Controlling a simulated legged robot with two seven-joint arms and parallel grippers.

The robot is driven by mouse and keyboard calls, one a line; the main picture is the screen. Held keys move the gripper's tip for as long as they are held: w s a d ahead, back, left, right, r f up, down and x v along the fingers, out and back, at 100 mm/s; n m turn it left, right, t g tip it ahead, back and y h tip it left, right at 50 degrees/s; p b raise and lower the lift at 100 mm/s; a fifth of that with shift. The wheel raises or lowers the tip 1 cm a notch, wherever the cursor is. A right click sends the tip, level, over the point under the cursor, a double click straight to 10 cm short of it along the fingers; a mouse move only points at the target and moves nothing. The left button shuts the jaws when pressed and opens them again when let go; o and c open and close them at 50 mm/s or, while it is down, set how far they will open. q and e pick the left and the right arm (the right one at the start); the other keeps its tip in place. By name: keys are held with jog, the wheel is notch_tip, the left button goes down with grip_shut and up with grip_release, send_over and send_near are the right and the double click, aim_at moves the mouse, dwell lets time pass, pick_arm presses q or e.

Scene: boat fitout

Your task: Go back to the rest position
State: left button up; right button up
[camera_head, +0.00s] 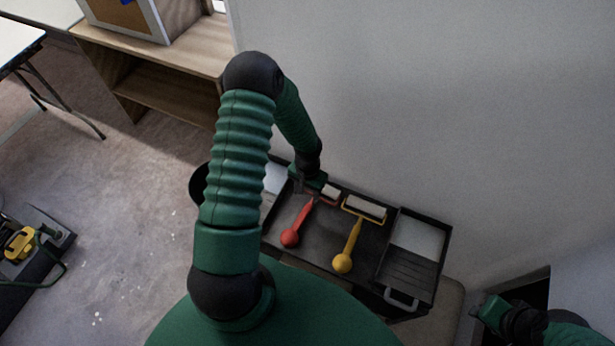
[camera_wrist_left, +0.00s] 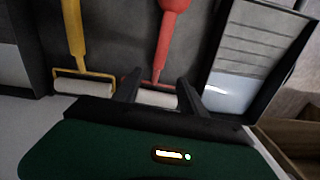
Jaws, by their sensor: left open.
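My left arm reaches from the bottom of the head view over to the black tray unit. My left gripper (camera_head: 316,188) is at the roller end of the red-handled paint roller (camera_head: 291,236). In the left wrist view the open left fingers (camera_wrist_left: 158,90) stand on either side of the red roller's frame (camera_wrist_left: 163,55), with its white sleeve between and below them. I cannot tell whether they touch it. The right gripper (camera_head: 487,312) is at the lower right of the head view, away from the tray; its jaw state is unclear.
A yellow paint roller (camera_head: 342,262) lies beside the red one on the black surface. A paint tray (camera_head: 416,239) is at its right end, close to the wall. A wooden shelf (camera_head: 150,55) stands behind, and a yellow tool (camera_head: 20,243) is at far left.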

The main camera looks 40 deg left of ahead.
pick_arm(q)
notch_tip(320, 180, up, 10)
jog(key=p, duration=0.2)
jog(key=s+d+r+m+t+p, duration=0.1)
jog(key=s+d+r, duration=0.1)
jog(key=d+r, duration=0.5)
jog(key=s+d+r+m+t+p, duration=0.1)
jog(key=s+d+r+p, duration=0.1)
jog(key=d+r, duration=0.6)
notch_tip(320, 180, up, 3)
jog(key=shift+s+d+m+t, duration=0.15)
jog(key=shift+s+m+t, duration=0.2)
jog(key=shift+s, duration=0.45)
